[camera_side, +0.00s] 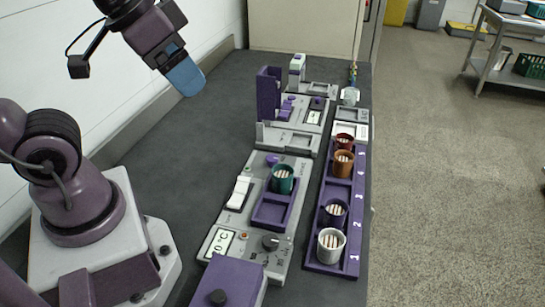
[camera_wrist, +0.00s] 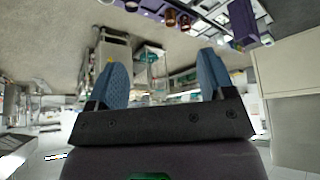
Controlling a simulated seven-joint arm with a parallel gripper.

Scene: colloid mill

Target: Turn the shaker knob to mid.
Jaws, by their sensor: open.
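A grey bench unit (camera_side: 204,252) stands on the dark bench in the side view. Its purple tray (camera_side: 264,222) holds a teal cup (camera_side: 283,179). A round black knob (camera_side: 270,241) sits at its near end, beside a lit °C display (camera_side: 220,243); it looks like the shaker knob, but its setting is too small to read. My gripper (camera_side: 187,78) is raised in the air, up and left of this unit and far from the knob. In the wrist view my gripper (camera_wrist: 163,75) has its blue fingers wide apart with nothing between them.
A purple rack (camera_side: 312,266) right of the unit holds several cups, including a white one (camera_side: 331,245). A purple box with a dark knob (camera_side: 217,297) stands at the front. Another device with a tall purple part (camera_side: 268,93) stands behind. The bench's left side is clear.

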